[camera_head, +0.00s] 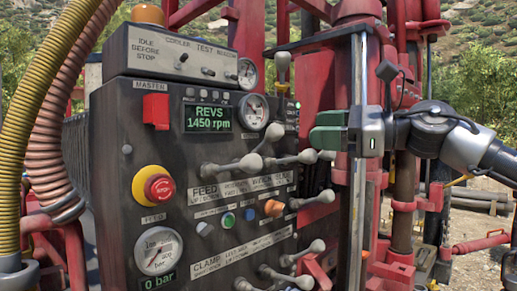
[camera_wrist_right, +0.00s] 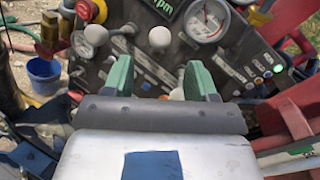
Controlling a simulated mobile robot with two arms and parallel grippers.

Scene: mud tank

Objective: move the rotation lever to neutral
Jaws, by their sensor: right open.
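The control panel (camera_head: 215,180) carries several metal levers with round grey knobs. One upper lever (camera_head: 273,132) angles up beside the gauge, and others (camera_head: 250,162) (camera_head: 308,157) reach out below it. I cannot read which one is labelled rotation. My right gripper (camera_head: 325,130) comes in from the right with green fingers, in front of the panel's right side. In the right wrist view the gripper (camera_wrist_right: 160,82) is open, with pale knobs (camera_wrist_right: 158,38) (camera_wrist_right: 177,94) ahead of and between its fingers. No grip on a lever shows. My left gripper is out of view.
A red stop button (camera_head: 159,188) and pressure gauge (camera_head: 158,250) sit on the panel's left. Lower levers (camera_head: 317,246) stick out near the clamp label. Yellow hose (camera_head: 40,90) hangs left.

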